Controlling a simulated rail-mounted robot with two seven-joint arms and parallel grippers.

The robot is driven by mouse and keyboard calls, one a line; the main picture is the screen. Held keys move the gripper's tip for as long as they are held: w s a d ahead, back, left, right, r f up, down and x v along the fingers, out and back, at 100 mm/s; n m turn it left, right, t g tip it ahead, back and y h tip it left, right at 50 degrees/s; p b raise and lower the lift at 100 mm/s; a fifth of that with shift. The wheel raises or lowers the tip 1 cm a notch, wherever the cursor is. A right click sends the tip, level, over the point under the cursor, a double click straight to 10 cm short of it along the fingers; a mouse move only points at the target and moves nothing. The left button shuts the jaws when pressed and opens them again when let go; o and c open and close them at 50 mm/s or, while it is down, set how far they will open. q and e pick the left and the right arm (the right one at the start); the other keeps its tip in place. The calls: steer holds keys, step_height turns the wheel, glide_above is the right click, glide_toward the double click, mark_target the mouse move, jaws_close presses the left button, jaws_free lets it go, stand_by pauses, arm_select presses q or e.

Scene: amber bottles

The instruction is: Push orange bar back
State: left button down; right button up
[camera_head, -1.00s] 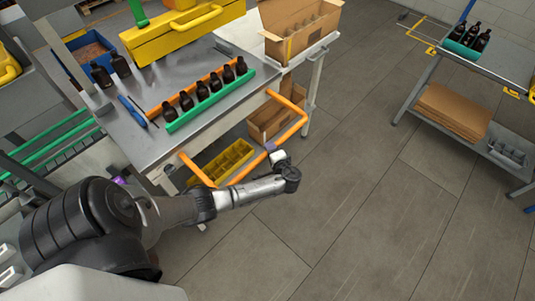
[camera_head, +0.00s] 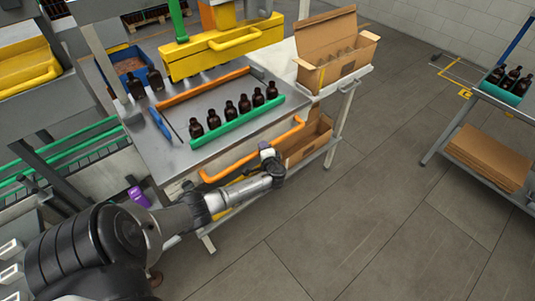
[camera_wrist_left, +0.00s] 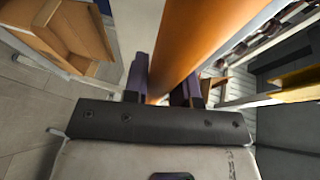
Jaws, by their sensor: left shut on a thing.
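The orange bar (camera_head: 230,166) is a bent handle along the front edge of the metal table. My left gripper (camera_head: 266,151) is shut on it near its middle. In the left wrist view, the bar (camera_wrist_left: 185,45) runs between the purple fingers (camera_wrist_left: 163,82). A straight orange rail (camera_head: 205,88) lies on the tabletop, with a clear gap between it and a row of amber bottles (camera_head: 229,110). The bottles stand upright along a green rail (camera_head: 238,124). My right gripper is out of view.
A blue screwdriver (camera_head: 158,121) lies at left. An open cardboard box (camera_head: 335,52) stands right of the table.

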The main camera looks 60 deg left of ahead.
arm_select(q)
steer(key=shift+s+a+f, duration=0.1)
steer(key=shift+a+f, duration=0.05)
steer(key=shift+f, duration=0.05)
steer(key=c, duration=1.2)
jaws_free()
steer(key=shift+a, duration=0.1)
steer(key=shift+c, duration=0.2)
steer(key=shift+o, duration=0.7)
steer(key=shift+a+r, duration=0.1)
steer(key=shift+r, duration=0.05)
steer(key=shift+o, duration=0.9)
steer(key=v, duration=1.4)
steer(key=shift+p, duration=0.3)
